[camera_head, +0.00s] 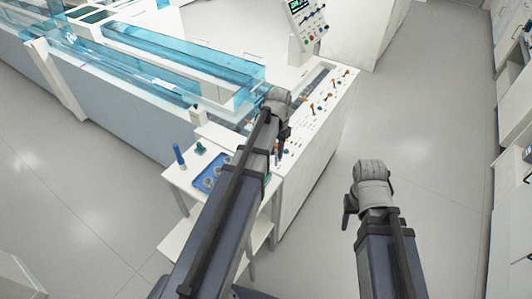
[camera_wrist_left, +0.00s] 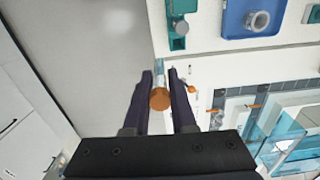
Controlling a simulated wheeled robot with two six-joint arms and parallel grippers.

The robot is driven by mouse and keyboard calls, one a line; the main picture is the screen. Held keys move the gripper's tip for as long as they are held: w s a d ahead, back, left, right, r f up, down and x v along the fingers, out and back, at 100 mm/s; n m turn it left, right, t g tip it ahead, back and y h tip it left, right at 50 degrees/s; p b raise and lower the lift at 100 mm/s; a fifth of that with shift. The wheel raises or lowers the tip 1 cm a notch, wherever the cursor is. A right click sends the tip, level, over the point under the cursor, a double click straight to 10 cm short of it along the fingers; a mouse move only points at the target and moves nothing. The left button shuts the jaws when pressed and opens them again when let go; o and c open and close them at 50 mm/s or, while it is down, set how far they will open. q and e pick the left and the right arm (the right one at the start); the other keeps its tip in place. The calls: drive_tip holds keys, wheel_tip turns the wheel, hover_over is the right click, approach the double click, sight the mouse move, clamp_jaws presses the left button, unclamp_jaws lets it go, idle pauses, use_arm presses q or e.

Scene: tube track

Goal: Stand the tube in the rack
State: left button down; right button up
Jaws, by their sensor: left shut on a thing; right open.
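My left gripper (camera_wrist_left: 160,100) is shut on a tube with a round orange cap (camera_wrist_left: 160,99), seen nearly end-on between the dark fingers in the left wrist view. The tube's body is mostly hidden below the cap. A blue tray with round grey holders (camera_head: 207,183) lies on the small white table, partly behind the left arm. I cannot tell whether it is the rack. My right gripper (camera_head: 347,212) is open and empty over bare floor.
A white bench (camera_head: 310,140) carries several small orange and blue items. A blue upright piece (camera_head: 178,155) and a teal piece (camera_head: 200,148) stand on the small table. A transparent blue cover (camera_head: 190,60) and control panel (camera_head: 305,22) stand behind. The floor at right is clear.

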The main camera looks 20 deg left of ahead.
use_arm(q)
drive_tip(key=a, duration=0.2)
drive_tip(key=a+f, duration=0.1)
drive_tip(key=a, duration=0.1)
drive_tip(key=shift+f+b, duration=0.15)
drive_tip(key=shift+b, duration=0.25)
drive_tip(key=shift+f+b, duration=2.25)
drive_tip(key=shift+f+b, duration=0.65)
drive_tip(key=shift+f, duration=0.05)
drive_tip(key=shift+f+b, duration=0.3)
drive_tip(key=shift+f, duration=0.1)
drive_tip(key=shift+f+b, duration=0.45)
drive_tip(key=shift+b, duration=0.15)
drive_tip(key=shift+f, duration=0.1)
